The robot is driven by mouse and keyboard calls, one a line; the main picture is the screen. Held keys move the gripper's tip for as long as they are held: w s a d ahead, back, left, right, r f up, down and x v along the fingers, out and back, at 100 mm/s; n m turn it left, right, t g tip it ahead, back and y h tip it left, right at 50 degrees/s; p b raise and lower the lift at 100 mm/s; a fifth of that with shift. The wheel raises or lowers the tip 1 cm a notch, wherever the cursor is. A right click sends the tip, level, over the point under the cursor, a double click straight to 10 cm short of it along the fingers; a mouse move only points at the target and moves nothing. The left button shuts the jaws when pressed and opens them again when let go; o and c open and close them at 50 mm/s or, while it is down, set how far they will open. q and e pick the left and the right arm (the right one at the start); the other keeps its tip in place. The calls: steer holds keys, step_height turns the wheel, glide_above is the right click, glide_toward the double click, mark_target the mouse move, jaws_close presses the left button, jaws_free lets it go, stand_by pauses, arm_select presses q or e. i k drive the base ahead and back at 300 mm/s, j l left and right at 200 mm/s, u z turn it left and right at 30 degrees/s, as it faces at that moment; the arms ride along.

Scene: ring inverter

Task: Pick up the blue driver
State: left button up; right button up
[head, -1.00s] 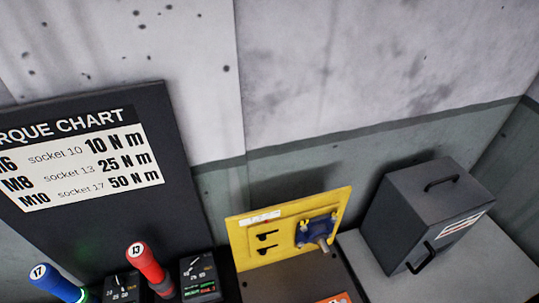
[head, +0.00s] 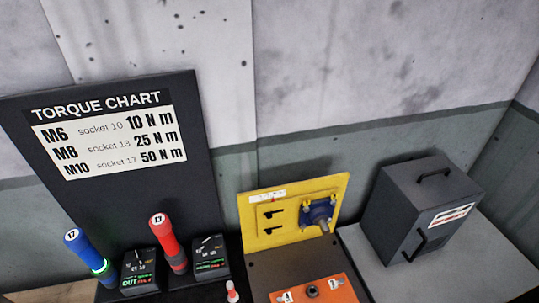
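The blue driver (head: 85,251) stands tilted in its holder at the lower left of the head view. Its top cap is marked 17 and a green ring glows near its lower end. A small black box with a dial and a lit display (head: 139,271) is just right of it. A red driver (head: 165,240) marked 13 stands further right, beside a second black box (head: 209,258). Neither of my grippers shows in the head view.
A torque chart (head: 110,135) stands behind the drivers. A yellow panel (head: 262,234) with a blue part (head: 319,213) is right of centre, with an orange plate (head: 335,288) in front. A dark grey box with handles (head: 400,215) sits on a grey surface at the right.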

mark_target(76, 239)
steer(key=i, duration=0.75)
steer(key=u, duration=2)
steer(key=i+j, duration=0.15)
steer(key=j, duration=0.25)
steer(key=i+j+u, duration=0.1)
steer(key=j, duration=0.3)
steer(key=i+j, duration=0.15)
steer(key=j, duration=0.25)
steer(key=u, duration=0.05)
